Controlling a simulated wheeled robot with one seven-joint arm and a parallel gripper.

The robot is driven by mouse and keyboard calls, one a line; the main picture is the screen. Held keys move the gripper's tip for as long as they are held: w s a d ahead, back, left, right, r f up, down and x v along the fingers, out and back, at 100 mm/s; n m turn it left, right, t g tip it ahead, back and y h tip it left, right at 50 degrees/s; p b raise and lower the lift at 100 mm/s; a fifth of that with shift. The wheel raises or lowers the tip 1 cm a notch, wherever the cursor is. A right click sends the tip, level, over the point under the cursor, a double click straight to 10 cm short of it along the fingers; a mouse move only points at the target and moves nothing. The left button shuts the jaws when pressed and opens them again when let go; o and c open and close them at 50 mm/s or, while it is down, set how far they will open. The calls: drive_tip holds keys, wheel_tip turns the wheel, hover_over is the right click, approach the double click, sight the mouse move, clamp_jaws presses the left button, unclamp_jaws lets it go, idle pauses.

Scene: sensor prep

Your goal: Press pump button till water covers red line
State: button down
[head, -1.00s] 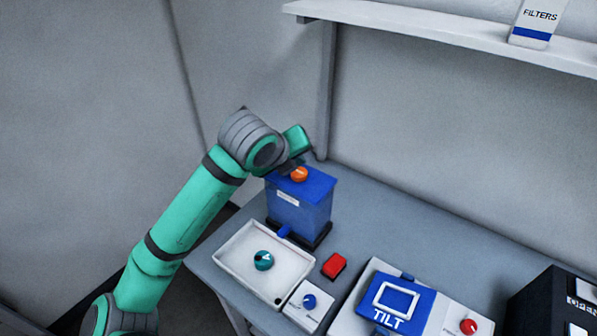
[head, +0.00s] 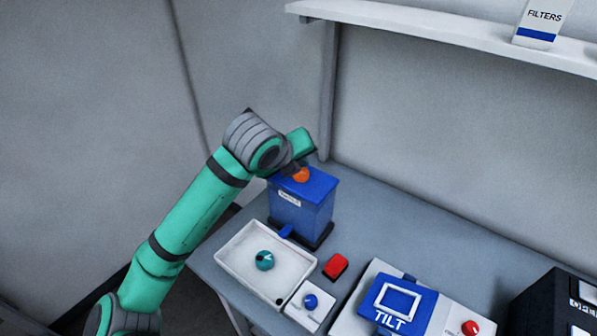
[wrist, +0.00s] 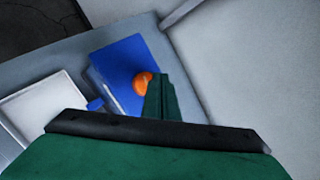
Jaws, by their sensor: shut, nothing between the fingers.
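A blue tank (head: 300,212) stands on the table against the back wall, with an orange round button (head: 301,175) on its lid. The wrist view also shows the orange button (wrist: 142,83) on the blue lid (wrist: 122,62). My gripper (wrist: 158,82) is shut and empty, its fingertips right at the button and covering part of its right side. In the head view my gripper is mostly hidden behind my wrist, so I cannot tell whether it touches the button. I cannot make out a red line or a water level on the tank.
A red block (head: 335,266), a small blue-knobbed box (head: 309,303) and a blue TILT panel (head: 396,305) lie nearby. A shelf (head: 420,27) hangs above.

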sight(299, 175)
drive_tip(key=shift+a, duration=0.2)
idle(0.7)
drive_tip(key=shift+d+f, duration=0.1)
drive_tip(key=shift+f, duration=0.35)
drive_tip(key=shift+f, duration=0.7)
idle(1.1)
drive_tip(key=shift+r, duration=1.15)
drive_tip(key=shift+r, duration=0.15)
drive_tip(key=shift+r, duration=2.35)
